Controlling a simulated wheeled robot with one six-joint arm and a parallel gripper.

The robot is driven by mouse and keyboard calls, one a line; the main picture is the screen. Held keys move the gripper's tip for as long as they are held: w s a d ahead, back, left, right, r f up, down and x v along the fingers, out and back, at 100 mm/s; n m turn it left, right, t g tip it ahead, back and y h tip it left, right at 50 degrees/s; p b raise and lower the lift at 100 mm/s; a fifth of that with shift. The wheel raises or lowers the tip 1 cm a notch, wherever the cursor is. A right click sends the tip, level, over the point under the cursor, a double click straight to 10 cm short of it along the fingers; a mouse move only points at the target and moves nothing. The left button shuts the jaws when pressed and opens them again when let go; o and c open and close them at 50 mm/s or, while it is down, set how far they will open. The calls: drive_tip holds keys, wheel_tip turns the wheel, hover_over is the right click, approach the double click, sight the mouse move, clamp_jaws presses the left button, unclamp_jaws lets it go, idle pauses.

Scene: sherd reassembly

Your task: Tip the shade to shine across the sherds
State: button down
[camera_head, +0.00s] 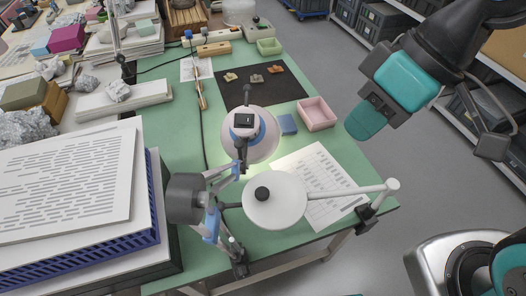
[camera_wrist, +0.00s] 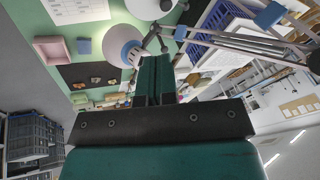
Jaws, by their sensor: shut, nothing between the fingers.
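The lamp shade (camera_head: 250,143), white with a blue collar and a black switch box on top, hangs from a jointed arm over the table. A bright patch lies on the table and printed sheet just right of it. Several small sherds (camera_head: 254,78) lie on a dark mat (camera_head: 285,92) beyond the shade, outside that bright patch. The wrist view also shows the shade (camera_wrist: 122,47) and the sherds (camera_wrist: 96,80). My gripper (camera_head: 362,126) is shut and empty, right of the shade and apart from it. Its teal fingers (camera_wrist: 153,66) are together in the wrist view.
A white disc (camera_head: 285,208) with a black knob, on an arm clamped at the table edge, stands in front of the shade. A pink tray (camera_head: 316,113) and blue block (camera_head: 287,124) sit right of it. Stacked papers on a blue crate (camera_head: 150,235) fill the left.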

drive_tip(key=w+a+f+n+t+b, duration=0.1)
drive_tip(key=w+a+f+n+b, duration=0.2)
drive_tip(key=w+f, duration=0.3)
drive_tip(key=w+a+f+n+t+y+b, duration=0.1)
drive_tip(key=w+a+f+n+b, duration=0.2)
drive_tip(key=f, duration=1.4)
drive_tip(key=w+a+f+n+t+b, duration=0.1)
drive_tip(key=w+a+f+n+b, duration=0.2)
drive_tip(key=w+f, duration=0.7)
drive_tip(key=shift+w+a+f+n+t+y, duration=0.2)
drive_tip(key=shift+a+f+n, duration=0.2)
drive_tip(key=shift+f+n, duration=0.25)
drive_tip(key=shift+w+a+f+n+t+y, duration=0.15)
drive_tip(key=shift+a+f+n, duration=0.25)
drive_tip(key=shift+f+n, duration=0.2)
drive_tip(key=shift+a+b, duration=0.1)
drive_tip(key=shift+b, duration=0.45)
